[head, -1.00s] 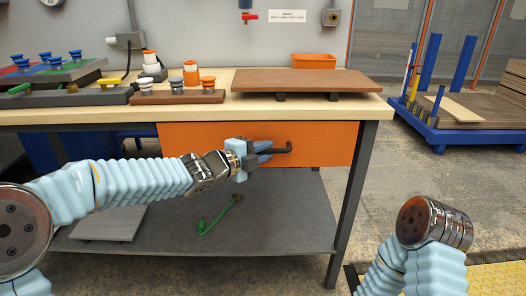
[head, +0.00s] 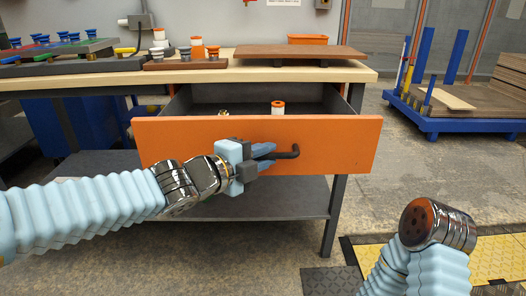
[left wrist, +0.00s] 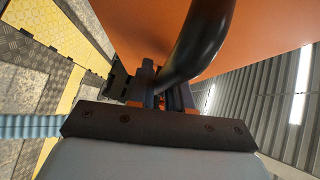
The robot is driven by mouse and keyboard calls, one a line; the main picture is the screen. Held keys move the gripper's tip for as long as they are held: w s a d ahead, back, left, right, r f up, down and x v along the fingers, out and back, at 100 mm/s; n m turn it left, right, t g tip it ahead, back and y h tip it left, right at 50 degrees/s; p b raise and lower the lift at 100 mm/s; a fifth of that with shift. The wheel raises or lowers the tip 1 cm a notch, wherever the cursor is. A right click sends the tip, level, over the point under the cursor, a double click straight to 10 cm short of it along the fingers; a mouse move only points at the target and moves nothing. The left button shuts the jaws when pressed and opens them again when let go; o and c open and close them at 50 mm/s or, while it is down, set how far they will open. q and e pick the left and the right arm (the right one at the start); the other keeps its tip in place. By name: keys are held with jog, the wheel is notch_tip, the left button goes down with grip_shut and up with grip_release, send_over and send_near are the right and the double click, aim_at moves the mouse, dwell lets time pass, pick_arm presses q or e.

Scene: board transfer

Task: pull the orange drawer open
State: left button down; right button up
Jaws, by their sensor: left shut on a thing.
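The orange drawer (head: 340,140) stands pulled out from under the workbench in the head view, with its dark inside showing. An orange and white container (head: 278,107) stands inside it, and another small item shows partly behind the front panel. The black handle (head: 290,153) sticks out from the drawer front. My left gripper (head: 266,153) is shut on the handle. In the left wrist view the dark handle (left wrist: 197,40) runs down between the fingers, close to the orange front. My right arm shows at the lower right of the head view, but its gripper cannot be seen.
The workbench top (head: 215,75) bears a brown board (head: 300,53), an orange bin (head: 308,40) and several knobs and containers at the left. A blue cart (head: 455,122) stands at the right. The floor before the drawer is clear, with yellow mats at the lower right.

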pick_arm(q)
jog(key=s+b, duration=0.1)
jog(key=s, duration=0.5)
jog(key=shift+s, duration=0.2)
jog(key=c, duration=1.4)
grip_release()
jog(key=p+v, duration=0.6)
jog(key=v, duration=0.7)
jog(key=shift+s+a, duration=0.25)
jog(key=shift+s, duration=0.05)
